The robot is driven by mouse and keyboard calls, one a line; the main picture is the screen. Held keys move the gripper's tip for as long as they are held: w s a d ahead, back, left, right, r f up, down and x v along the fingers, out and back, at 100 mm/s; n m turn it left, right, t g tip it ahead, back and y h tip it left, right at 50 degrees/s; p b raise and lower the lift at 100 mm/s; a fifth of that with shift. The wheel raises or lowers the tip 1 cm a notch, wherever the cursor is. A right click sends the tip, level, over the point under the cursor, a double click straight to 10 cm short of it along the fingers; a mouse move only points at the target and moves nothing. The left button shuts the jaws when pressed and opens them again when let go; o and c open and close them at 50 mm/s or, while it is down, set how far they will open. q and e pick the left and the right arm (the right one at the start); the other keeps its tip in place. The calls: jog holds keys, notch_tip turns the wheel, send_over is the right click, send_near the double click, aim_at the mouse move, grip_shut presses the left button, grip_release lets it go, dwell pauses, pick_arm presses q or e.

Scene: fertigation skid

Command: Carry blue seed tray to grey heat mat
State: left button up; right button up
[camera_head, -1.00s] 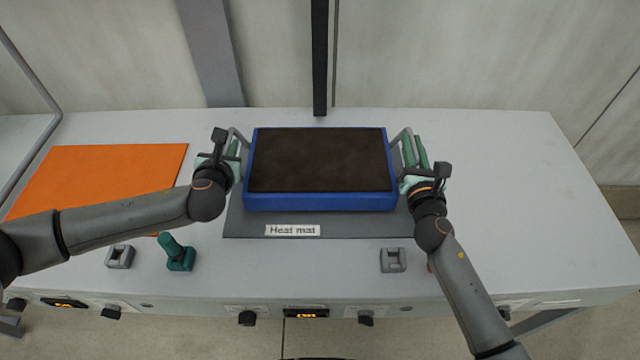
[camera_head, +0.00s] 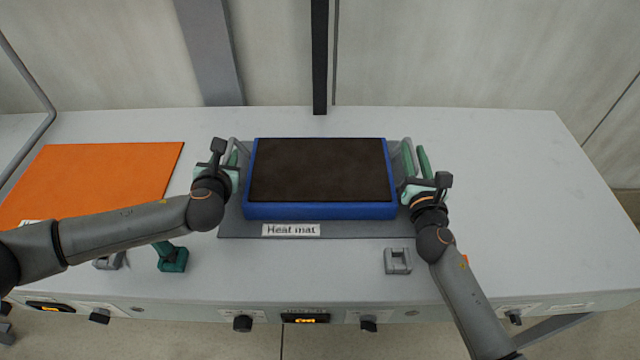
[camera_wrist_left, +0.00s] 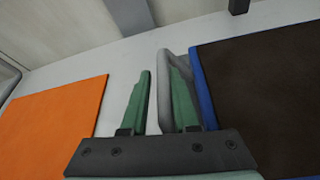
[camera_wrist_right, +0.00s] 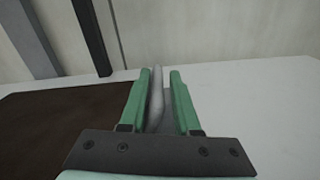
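The blue seed tray (camera_head: 320,211), filled with dark soil, lies level and appears to rest on the grey heat mat (camera_head: 360,230), whose label faces the front edge. My left gripper (camera_head: 235,155) is at the tray's left handle. In the left wrist view the fingers (camera_wrist_left: 160,85) are spread around the grey handle (camera_wrist_left: 167,65), with a gap on the left. My right gripper (camera_head: 414,150) is at the right side. In the right wrist view its fingers (camera_wrist_right: 159,80) are apart, with the handle (camera_wrist_right: 156,95) between them and a gap on its right.
An orange mat (camera_head: 95,183) lies on the left of the white bench. A green lever block (camera_head: 173,259) and a grey bracket (camera_head: 398,261) stand near the front edge. A dark post (camera_head: 319,60) rises behind. The bench's right side is clear.

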pick_arm(q)
jog(key=shift+o, duration=1.4)
pick_arm(e)
jog(key=shift+o, duration=1.4)
jog(key=shift+a, duration=0.1)
pick_arm(q)
jog(key=shift+d, duration=0.15)
pick_arm(e)
jog(key=shift+a, duration=0.1)
jog(key=shift+s, duration=0.45)
pick_arm(q)
jog(key=v, duration=1.2)
pick_arm(e)
jog(key=s, duration=1.1)
jog(key=shift+s, duration=0.1)
